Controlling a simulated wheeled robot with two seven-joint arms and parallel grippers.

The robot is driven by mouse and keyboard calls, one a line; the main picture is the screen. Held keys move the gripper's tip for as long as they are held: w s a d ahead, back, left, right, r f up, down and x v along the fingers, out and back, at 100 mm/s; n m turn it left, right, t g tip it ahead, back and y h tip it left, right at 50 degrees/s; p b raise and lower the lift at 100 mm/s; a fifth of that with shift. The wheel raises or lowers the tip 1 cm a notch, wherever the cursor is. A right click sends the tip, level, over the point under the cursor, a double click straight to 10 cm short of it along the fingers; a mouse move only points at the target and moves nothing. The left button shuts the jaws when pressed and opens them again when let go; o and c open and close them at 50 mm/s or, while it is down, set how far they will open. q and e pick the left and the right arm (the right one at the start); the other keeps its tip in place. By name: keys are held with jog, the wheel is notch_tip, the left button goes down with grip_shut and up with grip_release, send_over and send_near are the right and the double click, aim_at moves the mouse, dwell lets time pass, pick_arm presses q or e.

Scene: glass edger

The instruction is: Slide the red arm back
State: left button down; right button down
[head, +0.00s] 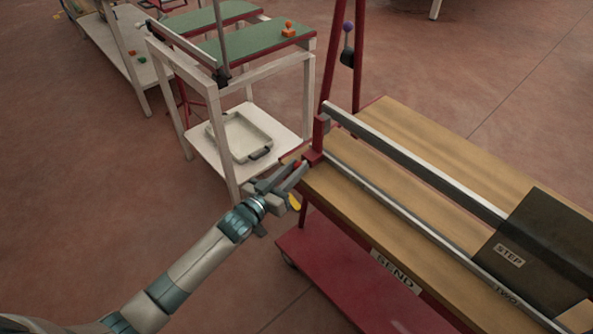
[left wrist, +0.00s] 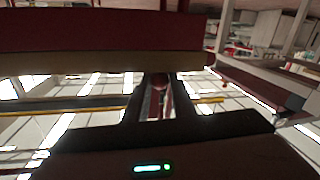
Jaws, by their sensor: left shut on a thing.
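The red arm (head: 319,133) stands upright at the left end of the wooden table, at the end of a long metal rail (head: 400,208). A small red knob (head: 297,163) sticks out from its foot toward my left gripper (head: 288,174). My left gripper reaches in from the lower left and is shut on this knob. In the left wrist view the red knob (left wrist: 158,82) shows between the two dark fingers, below the table's edge. The fingers partly hide the knob. My right gripper is not in view.
The wooden table (head: 390,118) carries a raised metal bar (head: 415,165) and a dark panel marked STEP (head: 540,235). A red lower shelf (head: 345,290) sits beneath. A white frame stand (head: 215,140) with a tray is close behind my gripper.

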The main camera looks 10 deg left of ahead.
pick_arm(q)
jog(key=c, duration=1.9)
grip_release()
jog(key=shift+w+a+r, duration=0.1)
jog(key=shift+w+a, duration=0.05)
jog(key=shift+a, duration=0.1)
jog(key=shift+o, duration=0.5)
jog(key=v, duration=1.7)
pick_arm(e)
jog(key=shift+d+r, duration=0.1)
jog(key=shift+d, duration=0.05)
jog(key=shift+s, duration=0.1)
